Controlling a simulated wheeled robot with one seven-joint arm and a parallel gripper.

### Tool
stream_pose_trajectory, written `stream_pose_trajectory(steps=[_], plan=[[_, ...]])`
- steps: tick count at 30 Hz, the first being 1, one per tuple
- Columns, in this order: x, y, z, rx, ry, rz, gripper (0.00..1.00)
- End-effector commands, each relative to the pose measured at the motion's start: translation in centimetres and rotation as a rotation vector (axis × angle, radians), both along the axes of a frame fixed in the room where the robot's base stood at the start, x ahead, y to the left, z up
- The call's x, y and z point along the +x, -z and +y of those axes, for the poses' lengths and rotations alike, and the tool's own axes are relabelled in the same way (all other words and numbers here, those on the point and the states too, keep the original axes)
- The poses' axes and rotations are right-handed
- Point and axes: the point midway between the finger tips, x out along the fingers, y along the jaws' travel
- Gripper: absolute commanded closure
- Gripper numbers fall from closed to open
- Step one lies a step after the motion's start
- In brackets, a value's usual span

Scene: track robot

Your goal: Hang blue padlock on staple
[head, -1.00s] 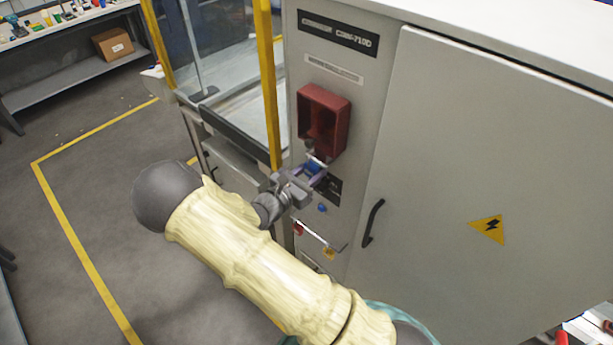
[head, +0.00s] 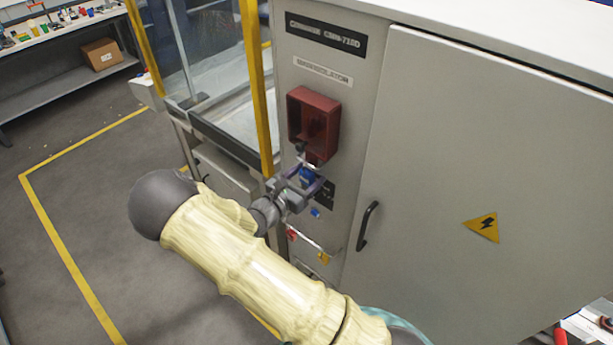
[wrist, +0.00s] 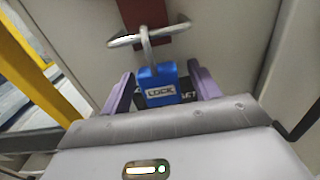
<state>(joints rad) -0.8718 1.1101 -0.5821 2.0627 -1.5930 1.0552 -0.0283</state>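The blue padlock (wrist: 159,85), marked LOCK, is upright in the wrist view, its shackle reaching up around the metal staple (wrist: 122,41). The padlock also shows in the head view (head: 306,175), just below the red box. My gripper (wrist: 162,88) has its two purple fingers on either side of the padlock body, with narrow gaps visible on both sides. The gripper also shows in the head view (head: 303,188), in front of the cabinet panel. The lower edge of the padlock is close to the gripper's palm. Whether the shackle is latched cannot be told.
The red box (head: 331,128) is on the panel above the staple. Below are a small blue piece (head: 315,212) and a rail with red (head: 291,235) and yellow (head: 323,257) items. A black door handle (head: 367,226) is to the right, a yellow post (head: 254,90) to the left.

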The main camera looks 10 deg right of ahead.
Motion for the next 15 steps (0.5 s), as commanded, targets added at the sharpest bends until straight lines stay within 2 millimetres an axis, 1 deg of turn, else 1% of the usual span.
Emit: stream_pose_trajectory(steps=[10,15], plan=[[-0.2,0.1,0.2,0.001,0.000,0.001,0.39],[-1.1,0.3,1.7,0.002,-0.003,0.000,0.39]])
